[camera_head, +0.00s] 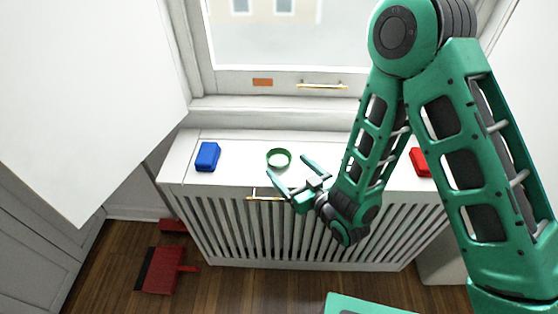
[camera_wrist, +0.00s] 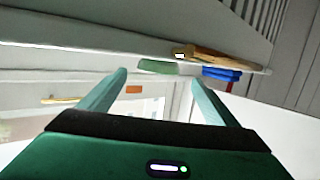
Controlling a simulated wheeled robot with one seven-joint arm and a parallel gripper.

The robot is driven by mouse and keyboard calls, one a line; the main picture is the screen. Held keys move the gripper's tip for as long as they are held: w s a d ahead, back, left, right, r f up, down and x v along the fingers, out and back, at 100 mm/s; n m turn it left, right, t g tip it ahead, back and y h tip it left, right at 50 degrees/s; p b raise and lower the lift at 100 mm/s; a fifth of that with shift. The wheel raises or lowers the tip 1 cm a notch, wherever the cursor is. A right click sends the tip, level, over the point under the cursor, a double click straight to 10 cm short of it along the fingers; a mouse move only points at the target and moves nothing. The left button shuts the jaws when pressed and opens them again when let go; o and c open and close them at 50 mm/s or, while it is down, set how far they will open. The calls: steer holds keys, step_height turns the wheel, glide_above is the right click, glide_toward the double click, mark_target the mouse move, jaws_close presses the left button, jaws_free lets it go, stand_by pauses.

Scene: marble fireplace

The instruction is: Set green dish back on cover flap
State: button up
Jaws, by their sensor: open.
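The green dish (camera_head: 279,158) is a small round ring-shaped piece with a pale inside. It rests upright on the white top of the slatted cover, which appears to be the cover flap (camera_head: 235,175). My gripper (camera_head: 285,165) is open and empty, with its fingers pointing toward the dish from the front right. In the wrist view the dish (camera_wrist: 158,67) shows as a pale green strip beyond and between the fingertips. I cannot tell the exact gap between fingers and dish. A gold handle (camera_head: 265,196) sits at the flap's front edge.
A blue block (camera_head: 208,156) lies left of the dish, and a red block (camera_head: 419,162) lies far right beyond my arm. A window with a gold handle (camera_head: 322,86) stands behind. A red dustpan (camera_head: 162,270) lies on the floor. The flap between dish and blue block is clear.

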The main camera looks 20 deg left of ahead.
steer(key=v, duration=0.4)
steer(key=shift+s+a, duration=0.2)
steer(key=shift+a, duration=0.05)
steer(key=shift+w+d+f, duration=0.1)
steer(key=shift+w+d, duration=0.05)
steer(key=shift+w, duration=0.15)
